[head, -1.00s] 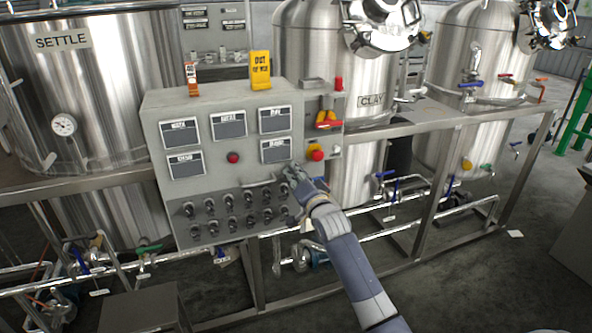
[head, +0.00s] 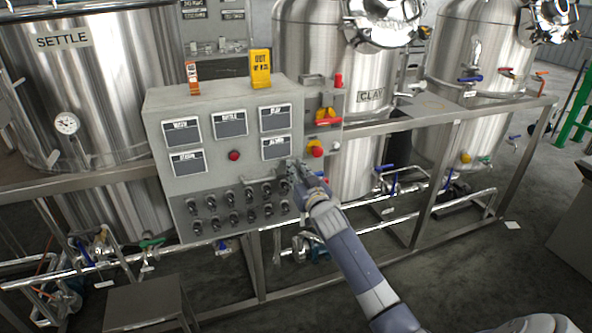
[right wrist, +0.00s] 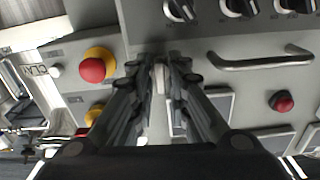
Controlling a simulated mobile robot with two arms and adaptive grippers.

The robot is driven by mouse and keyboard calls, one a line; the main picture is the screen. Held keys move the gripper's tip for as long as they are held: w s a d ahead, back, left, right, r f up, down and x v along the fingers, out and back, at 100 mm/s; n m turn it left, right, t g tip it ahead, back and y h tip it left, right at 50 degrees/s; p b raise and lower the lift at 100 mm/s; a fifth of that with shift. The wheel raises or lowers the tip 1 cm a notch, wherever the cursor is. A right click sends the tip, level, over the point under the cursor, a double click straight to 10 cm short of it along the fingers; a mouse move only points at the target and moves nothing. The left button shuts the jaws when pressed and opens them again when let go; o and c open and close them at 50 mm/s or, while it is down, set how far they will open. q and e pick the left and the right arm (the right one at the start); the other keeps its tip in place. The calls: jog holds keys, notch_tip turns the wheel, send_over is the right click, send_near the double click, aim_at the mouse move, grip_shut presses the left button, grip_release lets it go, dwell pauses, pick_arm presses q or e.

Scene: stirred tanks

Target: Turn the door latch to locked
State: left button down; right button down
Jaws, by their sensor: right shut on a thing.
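The grey control cabinet (head: 204,140) stands in front of the tanks. My right gripper (head: 290,167) is at the lower right part of its front face, below the label plates and beside the knobs. In the right wrist view the fingertips (right wrist: 159,74) are closed together on a small pale upright piece, the door latch (right wrist: 159,80), at the cabinet face. The fingers cover most of the latch, so its angle is hard to tell. In the head view the gripper hides it. My left gripper is not in view.
A metal door handle (right wrist: 262,62) and several black knobs (right wrist: 240,8) are close to the gripper. A red emergency button on yellow (right wrist: 96,68) is on the other side. Steel tanks (head: 340,60) and pipes surround the cabinet; grey floor is open at the lower right.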

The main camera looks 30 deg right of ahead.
jog(key=shift+n, duration=0.3)
dwell(0.4)
jog(key=c, duration=1.7)
grip_release()
jog(key=v, duration=1.2)
jog(key=shift+f, duration=0.1)
